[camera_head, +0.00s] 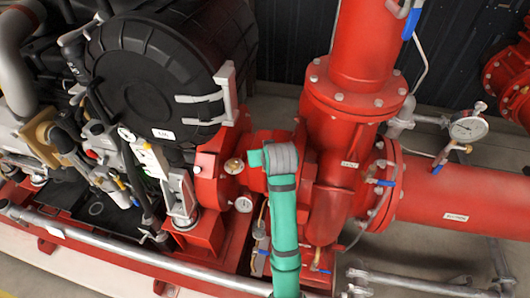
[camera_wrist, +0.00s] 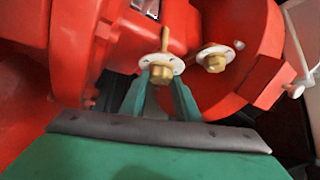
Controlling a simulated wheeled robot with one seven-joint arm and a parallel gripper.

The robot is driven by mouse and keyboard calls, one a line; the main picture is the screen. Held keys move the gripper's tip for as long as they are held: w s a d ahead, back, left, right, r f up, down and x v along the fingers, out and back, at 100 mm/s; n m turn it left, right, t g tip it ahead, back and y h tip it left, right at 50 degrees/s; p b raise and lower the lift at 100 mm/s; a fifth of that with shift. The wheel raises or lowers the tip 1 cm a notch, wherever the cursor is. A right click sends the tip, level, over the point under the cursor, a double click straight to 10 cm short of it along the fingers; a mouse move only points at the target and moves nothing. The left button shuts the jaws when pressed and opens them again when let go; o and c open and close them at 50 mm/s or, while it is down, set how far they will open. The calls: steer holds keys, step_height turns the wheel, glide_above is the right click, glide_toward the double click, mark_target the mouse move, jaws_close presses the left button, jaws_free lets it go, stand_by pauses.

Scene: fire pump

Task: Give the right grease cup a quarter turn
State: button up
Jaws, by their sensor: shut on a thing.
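Two brass grease cups on round white flanges show on the red pump in the wrist view. My gripper (camera_wrist: 163,82) has its teal fingers on either side of one grease cup (camera_wrist: 162,71), shut on its brass body. A brass stem stands up behind that cup. The other grease cup (camera_wrist: 214,63) is free, just to the right in this view. In the head view, my teal gripper body and wrist (camera_head: 285,225) cover part of the pump, and the fingertips are hidden. A brass fitting (camera_head: 233,165) shows uncovered to the left of my gripper.
The red vertical pipe with its bolted flange (camera_head: 350,92) rises close to the right of my gripper. The black engine housing (camera_head: 160,75) is at left, and a grey rail (camera_head: 130,258) runs along the front.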

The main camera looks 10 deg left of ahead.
steer(key=shift+a+r, duration=0.1)
steer(key=shift+a, duration=0.05)
steer(key=shift+w, duration=0.1)
stand_by(0.3)
steer(key=o, duration=1)
steer(key=shift+o, duration=0.2)
steer(key=shift+d, duration=0.2)
